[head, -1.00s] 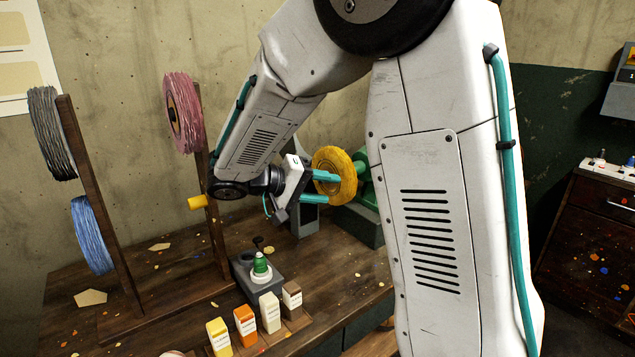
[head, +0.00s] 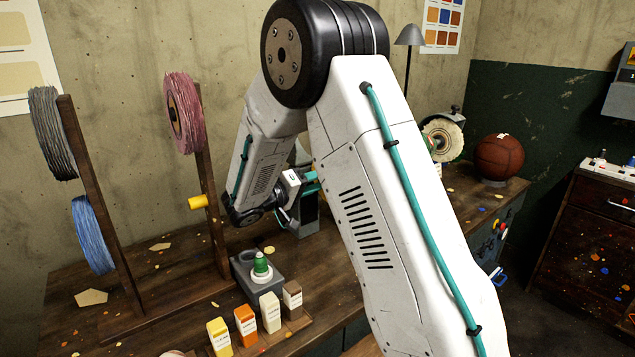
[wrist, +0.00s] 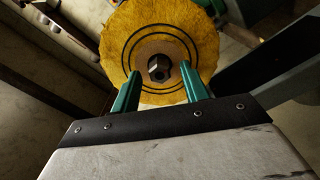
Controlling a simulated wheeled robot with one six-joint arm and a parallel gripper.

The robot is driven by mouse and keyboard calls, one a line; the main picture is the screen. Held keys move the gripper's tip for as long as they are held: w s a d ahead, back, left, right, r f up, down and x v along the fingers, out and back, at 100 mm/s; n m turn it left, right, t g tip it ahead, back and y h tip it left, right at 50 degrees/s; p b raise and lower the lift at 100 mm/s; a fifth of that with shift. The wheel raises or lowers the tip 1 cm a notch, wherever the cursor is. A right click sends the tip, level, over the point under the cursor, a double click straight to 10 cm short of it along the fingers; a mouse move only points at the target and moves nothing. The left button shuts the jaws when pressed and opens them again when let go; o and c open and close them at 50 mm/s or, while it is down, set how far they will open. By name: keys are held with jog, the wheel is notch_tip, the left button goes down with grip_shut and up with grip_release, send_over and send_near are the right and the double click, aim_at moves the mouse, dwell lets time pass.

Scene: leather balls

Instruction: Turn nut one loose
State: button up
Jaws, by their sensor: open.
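A dark hex nut (wrist: 158,70) sits at the centre of a yellow buffing wheel (wrist: 122,42) in the wrist view. No label shows which nut is number one. My gripper (wrist: 160,82) is open, with its teal fingers on the left and right of the nut's line and a gap between them. The nut shows in that gap, slightly beyond the tips; I cannot tell the exact distance. In the head view, my gripper (head: 308,182) is partly visible, and my arm hides the yellow wheel and the nut.
A whitish buffing wheel (head: 443,140) and a brown leather ball (head: 499,157) stand to the right on the bench. A wooden rack (head: 213,225) with thread spools stands left. A green-tipped bottle (head: 261,264) and small boxes (head: 245,324) stand at the front.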

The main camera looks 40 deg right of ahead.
jog(key=shift+d, duration=0.3)
grip_shut()
